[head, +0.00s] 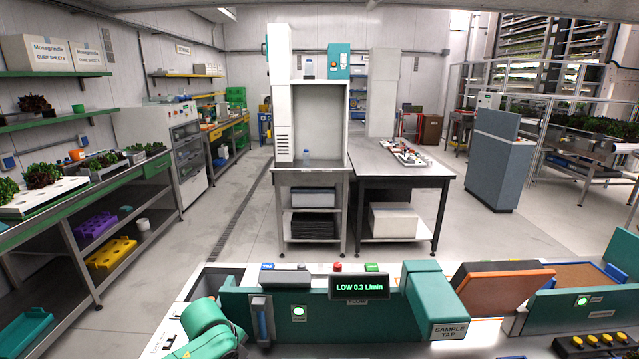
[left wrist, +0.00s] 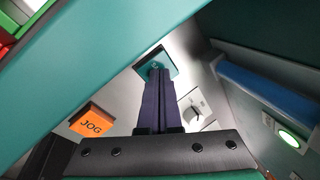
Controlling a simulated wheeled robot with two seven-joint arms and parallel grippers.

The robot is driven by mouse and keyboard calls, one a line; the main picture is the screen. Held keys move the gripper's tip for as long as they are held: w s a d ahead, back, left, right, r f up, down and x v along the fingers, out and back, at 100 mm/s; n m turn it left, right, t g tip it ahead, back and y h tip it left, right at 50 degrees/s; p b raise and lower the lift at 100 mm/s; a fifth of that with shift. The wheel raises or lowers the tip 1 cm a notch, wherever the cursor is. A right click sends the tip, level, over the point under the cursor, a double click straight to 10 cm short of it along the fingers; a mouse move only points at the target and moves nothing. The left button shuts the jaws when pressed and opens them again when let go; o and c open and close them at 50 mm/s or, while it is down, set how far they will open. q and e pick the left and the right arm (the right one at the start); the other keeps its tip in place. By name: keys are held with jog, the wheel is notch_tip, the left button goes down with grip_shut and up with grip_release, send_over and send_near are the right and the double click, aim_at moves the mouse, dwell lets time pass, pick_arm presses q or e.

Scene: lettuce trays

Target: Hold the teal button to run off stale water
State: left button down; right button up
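A teal button on a square teal plate (left wrist: 170,56) sits on a pale panel in the left wrist view. My left gripper (left wrist: 158,72) is shut with nothing between its dark fingers. Its tips overlap the button, but I cannot tell whether they press it. In the head view my left arm comes in at the bottom left, and its fingers are hidden there. A black display (head: 359,287) reads "LOW 0.3 L/min" in green. A teal block marked "SAMPLE TAP" (head: 450,331) stands to its right. My right gripper is not in view.
An orange JOG block (left wrist: 92,120) and a grey-white knob (left wrist: 193,106) flank the fingers. A green-lit indicator (left wrist: 290,140) and blue bar (left wrist: 268,90) lie to the right. A teal wall crosses close at upper left. An orange-edged tilted panel (head: 510,290) stands right of the tap.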

pick_arm(q)
jog(key=shift+f, duration=0.35)
jog(key=shift+r, duration=0.1)
jog(key=shift+s, duration=0.1)
jog(key=shift+f, duration=0.3)
dwell(1.0)
dwell(1.2)
